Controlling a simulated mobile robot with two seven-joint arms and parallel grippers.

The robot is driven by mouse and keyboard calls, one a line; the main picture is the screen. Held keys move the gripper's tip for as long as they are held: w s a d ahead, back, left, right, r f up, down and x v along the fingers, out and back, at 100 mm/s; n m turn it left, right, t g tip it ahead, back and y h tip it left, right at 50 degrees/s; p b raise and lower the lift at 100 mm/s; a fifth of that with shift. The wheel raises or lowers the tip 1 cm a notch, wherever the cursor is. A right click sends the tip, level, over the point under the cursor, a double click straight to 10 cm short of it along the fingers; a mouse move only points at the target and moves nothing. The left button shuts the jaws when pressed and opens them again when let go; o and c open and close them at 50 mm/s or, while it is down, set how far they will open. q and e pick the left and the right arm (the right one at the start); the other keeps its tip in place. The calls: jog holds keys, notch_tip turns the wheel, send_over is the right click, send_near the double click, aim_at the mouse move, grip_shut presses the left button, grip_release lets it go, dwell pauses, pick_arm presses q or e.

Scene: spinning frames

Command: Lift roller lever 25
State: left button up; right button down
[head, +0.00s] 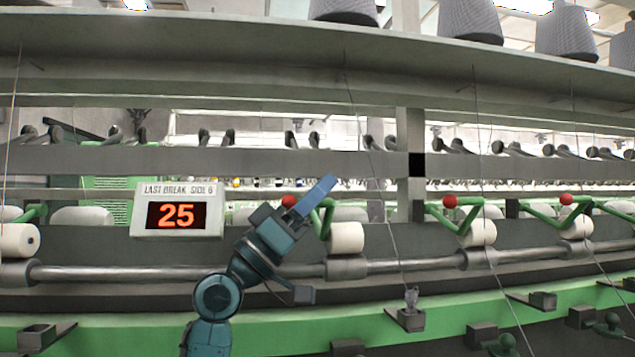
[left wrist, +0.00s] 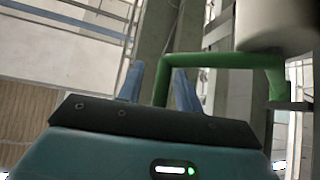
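A green roller lever (head: 327,222) with a red ball end (head: 288,201) stands just right of the lit display, beside a white roller (head: 346,238). My left gripper (head: 318,193) is at this lever, its blue fingers pointing up and right across it. In the left wrist view my left gripper (left wrist: 159,82) has its two fingers apart, with one leg of the green lever (left wrist: 215,60) between them. There seems to be space on either side of the bar. The red ball is not seen in that view. My right gripper is not in view.
The display (head: 178,214) reads 25 under "LAST BREAK SIDE 6". Other green levers with red balls (head: 450,201) stand to the right along a grey shaft (head: 400,266). A green rail (head: 250,335) runs below, and a shelf with grey cones (head: 470,20) is overhead.

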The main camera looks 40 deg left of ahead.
pick_arm(q)
jog(key=shift+w+r, duration=0.1)
jog(key=shift+c, duration=0.2)
grip_shut()
dwell(0.4)
